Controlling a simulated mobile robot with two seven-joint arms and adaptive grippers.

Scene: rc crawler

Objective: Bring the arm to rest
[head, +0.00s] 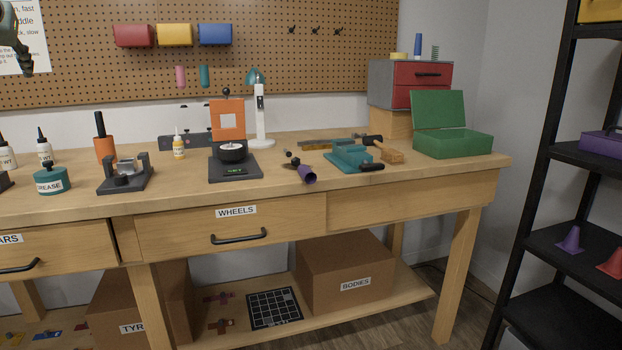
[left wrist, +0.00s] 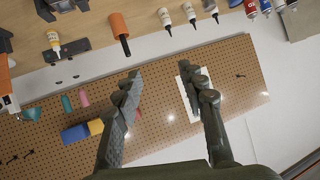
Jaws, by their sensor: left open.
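My left gripper (left wrist: 163,88) shows in the left wrist view with its two dark fingers spread apart and nothing between them. It is raised in front of the pegboard (left wrist: 230,65), clear of the bench. In the head view only a dark part of my left arm or gripper shows at the top left corner. My right gripper is in neither view. The wooden workbench (head: 400,187) stands below, with a closed drawer (head: 180,232) labelled WHEELS.
Several bottles stand at the left. A black shelf (head: 548,220) stands at the right.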

